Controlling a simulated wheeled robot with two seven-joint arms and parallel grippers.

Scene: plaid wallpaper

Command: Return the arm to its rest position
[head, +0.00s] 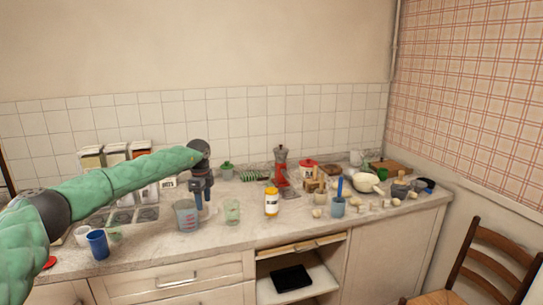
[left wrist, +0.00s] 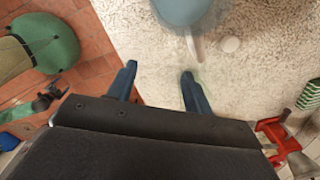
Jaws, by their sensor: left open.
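My left arm comes in from the left over the counter (head: 260,232). My left gripper (head: 203,197) points down beside a clear measuring jug (head: 186,222) and left of a greenish glass (head: 232,211). In the left wrist view, the two dark blue fingers of the left gripper (left wrist: 158,82) are spread with nothing between them. The pale speckled counter shows beyond them, with a bluish rounded vessel (left wrist: 188,10) at the top edge, apart from the fingers. My right gripper is in neither view.
A dark blue cup (head: 97,245) stands front left. A wooden chair (head: 485,262) is at the right.

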